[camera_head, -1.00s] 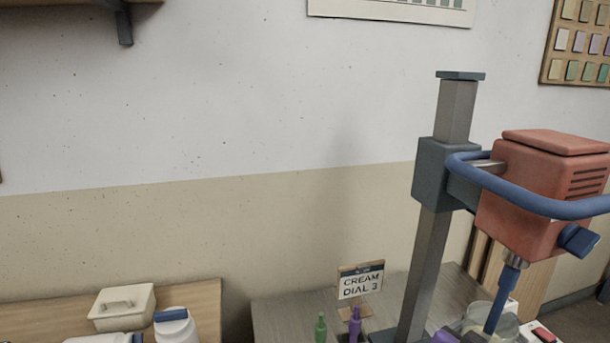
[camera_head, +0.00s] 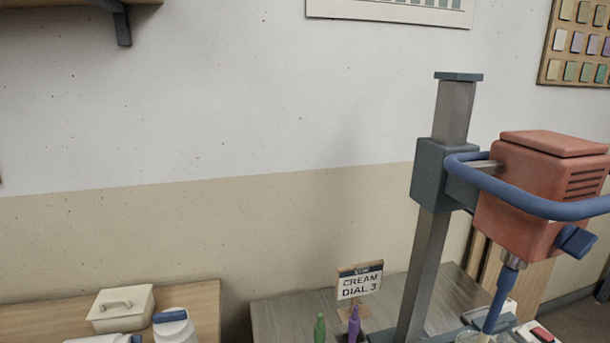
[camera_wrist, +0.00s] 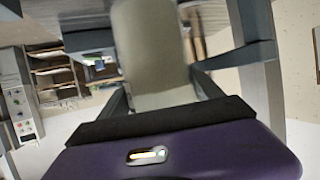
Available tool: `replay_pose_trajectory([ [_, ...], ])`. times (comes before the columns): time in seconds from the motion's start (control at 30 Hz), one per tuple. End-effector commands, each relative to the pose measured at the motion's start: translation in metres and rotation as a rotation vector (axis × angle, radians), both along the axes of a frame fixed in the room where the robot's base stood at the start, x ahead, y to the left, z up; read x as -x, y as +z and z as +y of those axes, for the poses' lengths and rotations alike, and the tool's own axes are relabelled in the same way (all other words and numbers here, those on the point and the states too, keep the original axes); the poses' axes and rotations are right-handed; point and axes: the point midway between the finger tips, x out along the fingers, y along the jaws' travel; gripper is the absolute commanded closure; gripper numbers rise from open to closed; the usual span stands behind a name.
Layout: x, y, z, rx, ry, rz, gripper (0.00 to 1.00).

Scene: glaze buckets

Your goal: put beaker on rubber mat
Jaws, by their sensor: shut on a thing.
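The beaker (camera_wrist: 153,55) is a pale, grey-green, cloudy vessel. In the wrist view it stands out from the purple gripper body, between the two dark fingers. My gripper (camera_wrist: 158,62) is shut on it. In the head view, a glassy rim at the bottom edge, around the mixer's paddle, appears to be the beaker (camera_head: 508,321); most of it is cut off by the frame. I cannot make out the rubber mat in either view.
A red mixer (camera_head: 540,190) on a grey post (camera_head: 428,260) rises over the grey bench. A sign reading CREAM DIAL 3 (camera_head: 359,282), a green bottle (camera_head: 319,328) and a purple bottle (camera_head: 354,325) stand left of the post. A lidded box (camera_head: 121,310) and white jar (camera_head: 174,328) are further left.

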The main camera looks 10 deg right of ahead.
Motion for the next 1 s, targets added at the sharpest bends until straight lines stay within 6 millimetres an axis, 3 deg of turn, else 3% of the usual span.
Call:
replay_pose_trajectory([
  [0.4, 0.000, -0.065, 0.000, 0.002, 0.001, 0.000, 0.98],
  [0.6, -0.001, -0.087, 0.000, 0.003, 0.001, -0.002, 0.98],
  [1.0, 0.002, -0.086, 0.008, 0.002, 0.003, -0.005, 0.98],
])
